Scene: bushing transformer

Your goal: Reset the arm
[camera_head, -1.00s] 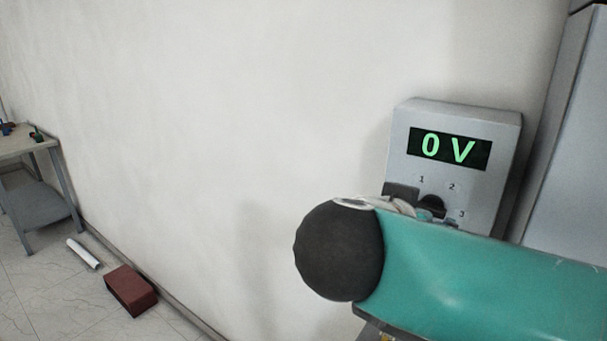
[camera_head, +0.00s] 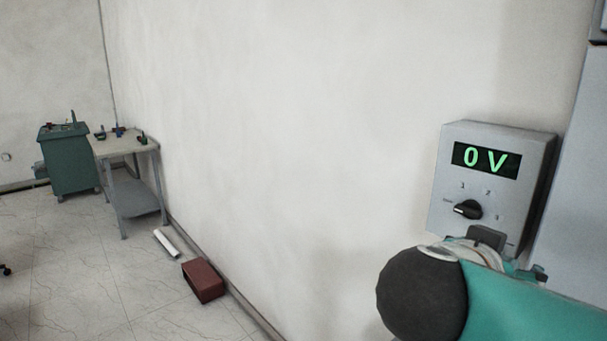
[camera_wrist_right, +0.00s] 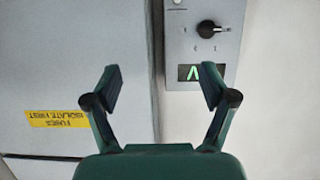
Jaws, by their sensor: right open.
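My right arm, teal with a black joint cap, comes in from the lower right of the head view, below and in front of the grey control box (camera_head: 440,195). The box hangs on the wall, shows a green "0 V" and has a black rotary knob (camera_head: 467,209) with numbered positions. In the right wrist view my right gripper (camera_wrist_right: 165,80) is open, with nothing between its fingers. The control box (camera_wrist_right: 228,50) and its knob (camera_wrist_right: 210,30) appear upside down beyond the right finger, apart from it. My left gripper is not in view.
A large grey cabinet (camera_head: 572,190) stands right of the box; its yellow label (camera_wrist_right: 57,119) shows in the wrist view. A brick-red block (camera_head: 204,280) and a white roll (camera_head: 166,243) lie by the wall. A work table (camera_head: 125,148) and green cart (camera_head: 70,160) stand far left.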

